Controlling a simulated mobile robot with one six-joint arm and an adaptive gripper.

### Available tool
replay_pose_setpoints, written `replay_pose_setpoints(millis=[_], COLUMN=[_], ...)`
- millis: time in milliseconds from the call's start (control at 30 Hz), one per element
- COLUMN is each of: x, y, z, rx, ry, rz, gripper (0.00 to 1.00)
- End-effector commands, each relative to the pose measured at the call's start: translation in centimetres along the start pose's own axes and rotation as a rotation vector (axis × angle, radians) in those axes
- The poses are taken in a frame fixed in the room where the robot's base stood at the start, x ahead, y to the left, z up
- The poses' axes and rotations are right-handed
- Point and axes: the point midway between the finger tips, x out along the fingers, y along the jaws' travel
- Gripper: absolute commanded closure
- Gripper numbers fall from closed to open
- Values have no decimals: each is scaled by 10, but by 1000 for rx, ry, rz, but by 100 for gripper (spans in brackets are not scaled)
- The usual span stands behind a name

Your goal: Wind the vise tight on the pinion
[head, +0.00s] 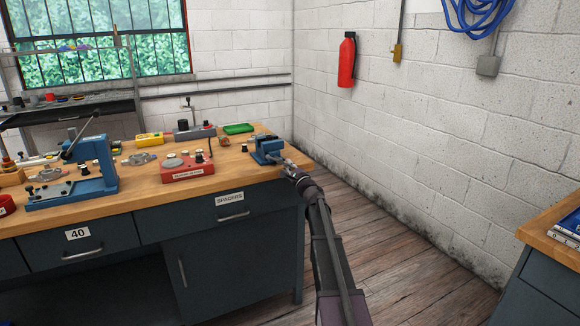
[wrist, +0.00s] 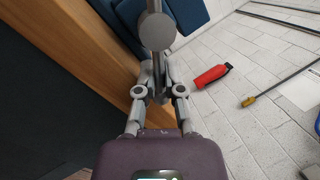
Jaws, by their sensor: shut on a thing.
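The blue vise (head: 266,151) sits at the right end of the wooden bench, and its blue body also shows at the top of the wrist view (wrist: 110,12). Its grey handle (wrist: 157,32) has a round hub and a bar running up and down in the wrist view. My gripper (wrist: 158,92) is shut on the lower part of this bar, just off the bench edge. In the head view my gripper (head: 290,168) is at the vise's front right. I cannot make out the pinion between the jaws.
A red-based device (head: 187,172) stands left of the vise, with a green tray (head: 238,128) behind. A blue press (head: 95,170) stands farther left. The bench's right edge lies beside my gripper. The floor between bench and wall is clear. A red extinguisher (head: 346,62) hangs on the wall.

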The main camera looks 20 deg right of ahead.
Motion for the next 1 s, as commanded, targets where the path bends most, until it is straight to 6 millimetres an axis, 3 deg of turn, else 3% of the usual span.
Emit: replay_pose_setpoints(millis=[267, 300, 400, 433, 1000], x=[1, 1, 1, 1, 0], y=[0, 0, 0, 0, -1], z=[1, 1, 1, 1, 0], rx=[2, 2, 1, 1, -2], ry=[-3, -3, -3, -3, 1], rz=[1, 1, 1, 1, 0], gripper=[100, 86, 56, 53, 53])
